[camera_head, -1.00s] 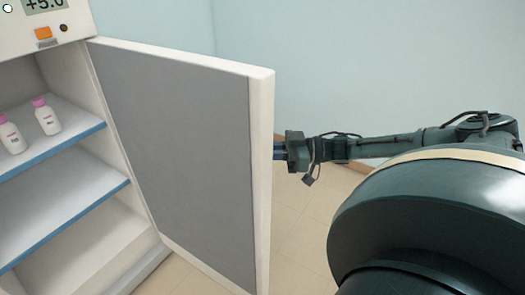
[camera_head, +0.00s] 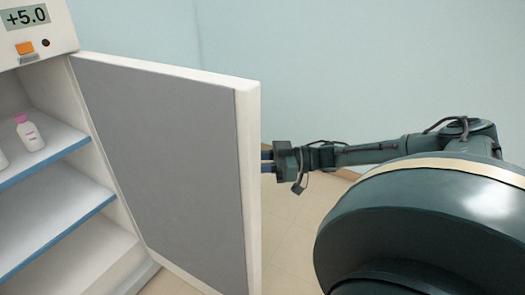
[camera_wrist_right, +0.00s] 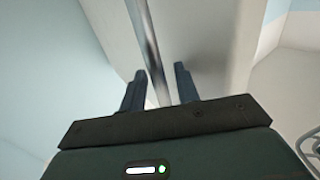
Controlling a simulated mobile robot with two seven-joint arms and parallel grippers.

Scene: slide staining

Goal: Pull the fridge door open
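The fridge door (camera_head: 165,160) stands wide open, its grey inner panel facing me. My right gripper (camera_head: 266,161) is just beyond the door's free edge, on its outer side, with its fingertips partly hidden by the door. In the right wrist view, a shiny vertical bar handle (camera_wrist_right: 148,38) runs between the two fingers of my right gripper (camera_wrist_right: 162,78). The fingers are apart, with a visible gap between the bar and the right-hand finger, so the gripper looks open around the handle. My left gripper is not in view.
The fridge interior shows blue-edged shelves (camera_head: 62,205) and a white bottle with a pink cap (camera_head: 30,134), with part of another at the picture's edge. A display (camera_head: 26,17) reads +5.0. Floor (camera_head: 290,235) is clear beyond the door; a pale wall stands behind.

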